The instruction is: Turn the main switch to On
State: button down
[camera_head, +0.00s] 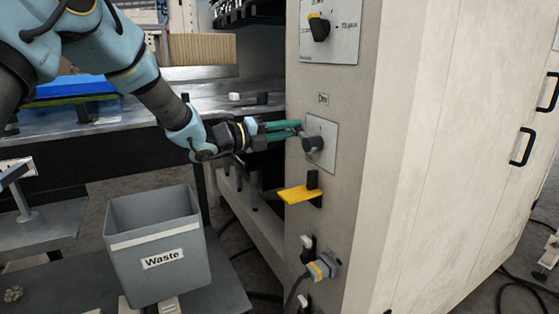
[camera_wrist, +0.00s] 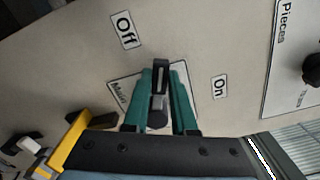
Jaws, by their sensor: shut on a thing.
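The main switch is a dark knob (camera_head: 313,143) on a pale square plate (camera_head: 328,129) on the side of the beige cabinet. My gripper (camera_head: 297,130) reaches it from the left, its green fingers shut on the knob. In the wrist view the knob's dark handle (camera_wrist: 160,78) stands between the two green fingers (camera_wrist: 163,90) and points up the picture, between the "Off" label (camera_wrist: 124,29) at upper left and the "On" label (camera_wrist: 219,87) at right. The plate's lettering is partly covered by the fingers.
A panel with another black knob (camera_head: 319,28) is above. A yellow lever (camera_head: 299,194) juts out just below the switch, with a plugged connector (camera_head: 321,267) lower. A grey Waste bin (camera_head: 160,240) stands at lower left, and a metal table (camera_head: 85,118) lies behind my arm.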

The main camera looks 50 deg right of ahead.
jog(key=m+b, duration=0.2)
jog(key=b, duration=0.2)
jog(key=s+r+m+b, duration=0.1)
jog(key=m+b, duration=0.1)
jog(key=b, duration=0.3)
jog(key=s+a+m+b, duration=0.1)
jog(key=m+b, duration=0.1)
jog(key=b, duration=0.3)
jog(key=shift+r, duration=0.4)
jog(key=m+b, duration=0.1)
jog(key=b, duration=0.2)
jog(key=s+m+b, duration=0.1)
jog(key=m+b, duration=0.1)
jog(key=s+r+m+b, duration=0.1)
jog(key=b, duration=0.2)
jog(key=shift+a+r+b, duration=0.1)
jog(key=shift+a+b, duration=0.25)
jog(key=m+b, duration=0.1)
jog(key=s+m+b, duration=0.1)
jog(key=b, duration=0.1)
jog(key=r+m+b, duration=0.1)
jog(key=shift+s+a+b, duration=0.3)
jog(key=shift+s+b, duration=0.05)
jog(key=shift+b, duration=0.05)
jog(key=shift+s+m, duration=0.1)
jog(key=shift+m, duration=0.2)
jog(key=c, duration=0.7)
grip_release()
jog(key=v, duration=1)
jog(key=shift+a, duration=0.4)
